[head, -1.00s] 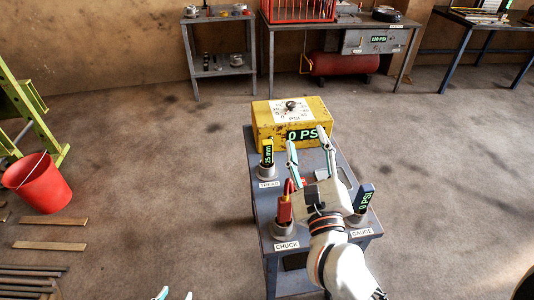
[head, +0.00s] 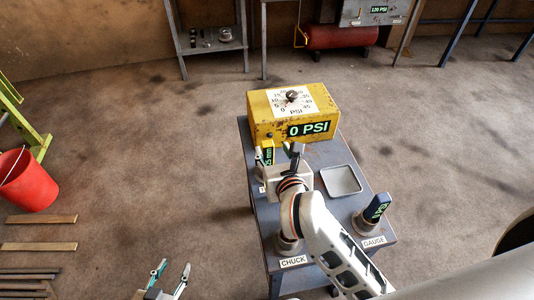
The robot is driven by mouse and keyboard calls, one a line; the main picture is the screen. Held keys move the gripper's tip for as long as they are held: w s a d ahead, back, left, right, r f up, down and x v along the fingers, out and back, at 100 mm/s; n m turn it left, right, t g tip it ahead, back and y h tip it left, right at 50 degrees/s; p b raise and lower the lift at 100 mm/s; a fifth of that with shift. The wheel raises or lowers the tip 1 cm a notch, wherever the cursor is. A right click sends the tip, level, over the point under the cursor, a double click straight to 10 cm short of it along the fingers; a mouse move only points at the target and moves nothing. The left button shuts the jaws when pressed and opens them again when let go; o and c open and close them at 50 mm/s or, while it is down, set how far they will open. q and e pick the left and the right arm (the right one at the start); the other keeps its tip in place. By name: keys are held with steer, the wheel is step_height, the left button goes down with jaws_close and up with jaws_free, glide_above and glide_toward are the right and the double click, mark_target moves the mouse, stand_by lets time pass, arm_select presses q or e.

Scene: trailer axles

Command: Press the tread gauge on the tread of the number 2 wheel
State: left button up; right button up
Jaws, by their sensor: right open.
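The tread gauge (head: 268,155) is a yellow upright block with a green "mm" readout, at the left side of the small grey stand (head: 322,150). My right gripper (head: 277,152) is open over that spot, with one finger on each side of the gauge; I cannot tell whether they touch it. The gripper body hides the gauge's lower part and its holder. My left gripper (head: 173,270) is open and empty over the floor at the bottom edge. No numbered wheel can be made out.
A yellow PSI box (head: 293,113) reading 0 PSI stands at the back of the stand. A red bucket (head: 28,180) stands left, with planks (head: 40,219) on the floor.

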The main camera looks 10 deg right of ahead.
mark_target(268, 145)
steer(key=x, duration=0.5)
steer(key=shift+w+a+r, duration=0.15)
steer(key=shift+w+a, duration=0.05)
steer(key=shift+a, duration=0.1)
jaws_close()
